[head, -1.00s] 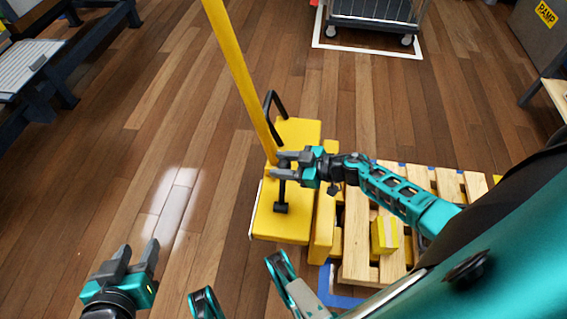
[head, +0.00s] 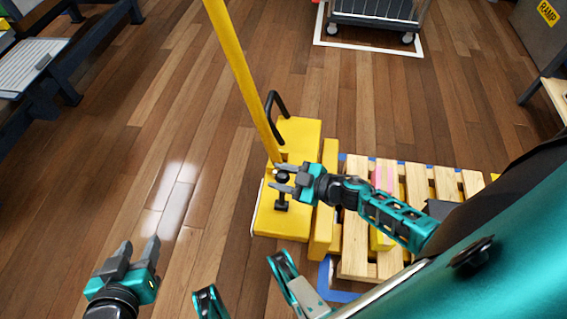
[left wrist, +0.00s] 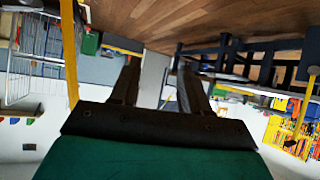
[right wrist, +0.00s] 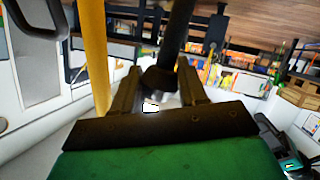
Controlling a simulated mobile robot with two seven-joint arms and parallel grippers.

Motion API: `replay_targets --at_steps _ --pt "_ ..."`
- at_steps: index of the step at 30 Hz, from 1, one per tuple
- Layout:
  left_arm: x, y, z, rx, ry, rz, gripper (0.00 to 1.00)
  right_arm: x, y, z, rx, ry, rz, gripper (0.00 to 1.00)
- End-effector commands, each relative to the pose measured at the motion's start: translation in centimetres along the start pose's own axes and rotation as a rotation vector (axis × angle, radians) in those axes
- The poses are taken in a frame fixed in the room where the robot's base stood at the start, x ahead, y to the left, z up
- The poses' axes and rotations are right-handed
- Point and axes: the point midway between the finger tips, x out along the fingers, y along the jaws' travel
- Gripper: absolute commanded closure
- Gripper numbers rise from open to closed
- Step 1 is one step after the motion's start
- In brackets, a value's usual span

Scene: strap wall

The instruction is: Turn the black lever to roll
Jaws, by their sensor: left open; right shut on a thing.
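The black lever (head: 281,198) stands on the yellow pallet-jack body (head: 294,223), beside the foot of the long yellow pole (head: 242,83). My right gripper (head: 281,178) has its fingers on either side of the lever's upper end and is shut on it, partly hiding it. In the right wrist view the black lever (right wrist: 180,38) runs between the two fingers. My left gripper (head: 139,252) is open and empty over bare floor at the lower left, well apart from the jack. Its fingers are parted in the left wrist view (left wrist: 156,88). No roll marking is readable.
A black loop handle (head: 278,112) rises behind the pole. A wooden pallet (head: 355,255) with yellow and pink items lies right of the jack, under my right arm. A wheeled cage cart (head: 374,12) stands at the back.

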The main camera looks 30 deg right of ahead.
Motion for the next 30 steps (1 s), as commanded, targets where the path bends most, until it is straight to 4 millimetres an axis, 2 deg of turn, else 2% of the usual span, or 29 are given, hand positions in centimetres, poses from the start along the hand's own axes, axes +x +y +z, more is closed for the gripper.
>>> replay_targets --at_steps 1,6,14,15,22,30 --pt "-0.6 -0.2 -0.6 0.002 -0.001 -0.006 0.54 -0.4 -0.4 -0.8 0.005 0.0 -0.001 1.0" --pt "-0.7 -0.6 -0.1 0.009 -0.006 -0.016 0.54 -0.6 -1.5 -0.9 0.005 0.003 0.0 1.0" --pt "-0.6 -0.7 0.3 0.01 -0.013 -0.015 0.54 -0.6 -1.5 -0.9 0.005 0.008 0.0 1.0" --pt "-0.6 -0.6 0.3 0.01 -0.013 -0.015 0.54 -0.6 -1.5 -1.0 0.005 0.009 0.0 0.57" --pt "-0.6 -0.6 0.2 0.009 -0.012 -0.013 0.54 -0.6 -1.5 -0.9 0.004 0.005 0.0 0.35" --pt "-0.7 -0.5 -0.2 0.009 -0.004 -0.011 0.54 -0.7 -1.6 -0.8 0.004 0.002 -0.001 0.34"
